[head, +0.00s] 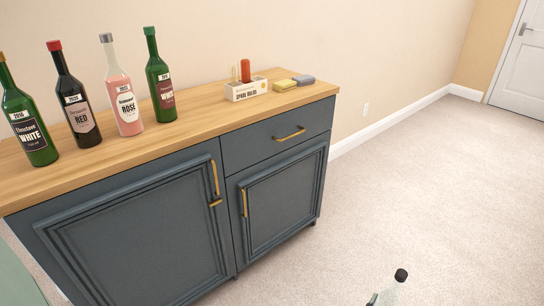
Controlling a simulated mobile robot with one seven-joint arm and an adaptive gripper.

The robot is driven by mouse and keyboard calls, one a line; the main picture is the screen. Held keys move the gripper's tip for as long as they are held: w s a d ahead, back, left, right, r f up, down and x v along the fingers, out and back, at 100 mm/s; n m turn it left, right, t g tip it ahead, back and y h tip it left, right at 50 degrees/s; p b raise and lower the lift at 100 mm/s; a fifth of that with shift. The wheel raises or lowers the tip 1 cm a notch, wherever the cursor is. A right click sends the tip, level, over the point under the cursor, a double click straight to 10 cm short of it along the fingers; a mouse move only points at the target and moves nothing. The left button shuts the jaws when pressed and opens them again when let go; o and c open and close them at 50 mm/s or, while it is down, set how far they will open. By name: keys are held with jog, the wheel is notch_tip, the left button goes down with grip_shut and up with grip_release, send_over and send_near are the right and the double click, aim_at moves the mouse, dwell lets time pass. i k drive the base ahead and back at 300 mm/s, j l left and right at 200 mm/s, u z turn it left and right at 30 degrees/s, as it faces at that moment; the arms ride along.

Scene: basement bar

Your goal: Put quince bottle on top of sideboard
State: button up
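A pale, clear-looking bottle (391,291) with a black cap shows at the bottom edge, right of the sideboard. Only its cap and upper part are in view, and no label can be read, so I cannot confirm that it is the quince bottle. It leans slightly. A small dark shape touches its left side at the frame edge; I cannot tell what it is. The sideboard (205,124) has a wooden top and blue-grey doors with brass handles. My gripper is not clearly in view, and what supports the bottle is hidden below the frame.
On the top's left half stand a green bottle (27,125), a dark red-wine bottle (76,105), a pink rosé bottle (122,95) and another green bottle (160,85). A white box (246,90) and sponges (285,85) sit toward its right end. Bare wood runs along the front.

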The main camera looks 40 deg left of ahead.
aim_at(209, 107)
jog(key=u, duration=1.35)
jog(key=l+u, duration=0.1)
jog(key=u, duration=0.6)
jog(key=l+u, duration=0.15)
jog(key=u, duration=0.25)
jog(key=k+l, duration=0.25)
jog(key=l, duration=0.15)
jog(key=k+l, duration=0.25)
jog(key=l, duration=0.15)
